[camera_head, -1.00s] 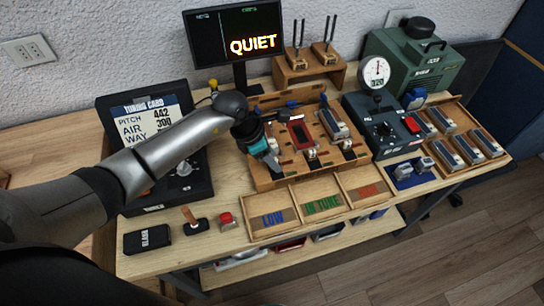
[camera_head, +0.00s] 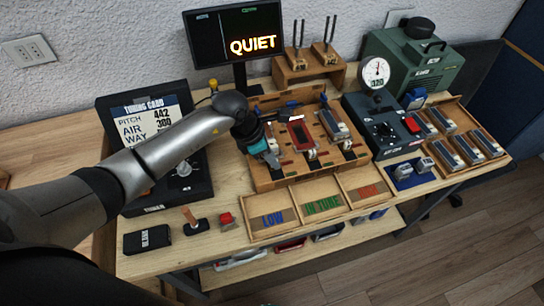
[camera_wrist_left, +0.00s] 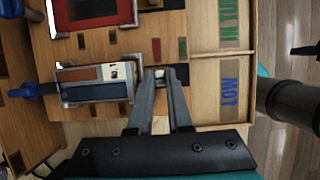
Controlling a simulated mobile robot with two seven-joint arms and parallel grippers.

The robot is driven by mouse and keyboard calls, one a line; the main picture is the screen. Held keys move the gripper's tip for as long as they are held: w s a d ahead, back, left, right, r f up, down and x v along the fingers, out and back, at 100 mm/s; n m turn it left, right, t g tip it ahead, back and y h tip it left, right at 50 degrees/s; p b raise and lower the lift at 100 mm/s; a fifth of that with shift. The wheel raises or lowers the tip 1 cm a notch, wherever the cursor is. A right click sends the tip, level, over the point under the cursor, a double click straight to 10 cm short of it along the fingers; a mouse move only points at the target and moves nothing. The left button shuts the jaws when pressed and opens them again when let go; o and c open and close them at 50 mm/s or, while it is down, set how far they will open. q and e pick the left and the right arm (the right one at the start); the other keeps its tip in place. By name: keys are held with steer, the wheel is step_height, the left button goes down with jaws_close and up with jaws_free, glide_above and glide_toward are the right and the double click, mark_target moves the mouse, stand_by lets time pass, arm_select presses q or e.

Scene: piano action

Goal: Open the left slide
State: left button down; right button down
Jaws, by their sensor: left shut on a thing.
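My left gripper (camera_wrist_left: 160,76) reaches over the leftmost station of the wooden rack (camera_head: 264,182). Its fingers are shut on a small pale knob (camera_wrist_left: 159,72), which I take to be the left slide's knob; the fingers mostly cover it. In the head view the left gripper (camera_head: 272,160) and its wrist hide much of this station. How far the left slide is open cannot be told. My right gripper is in neither view.
Trays marked LOW (camera_head: 271,220), IN TUNE (camera_head: 321,205) and a red-marked tray (camera_head: 368,190) sit in front of the rack. The tuning card box (camera_head: 160,120) stands left. A gauge box (camera_head: 385,130) stands right. A monitor (camera_head: 235,35) reads QUIET.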

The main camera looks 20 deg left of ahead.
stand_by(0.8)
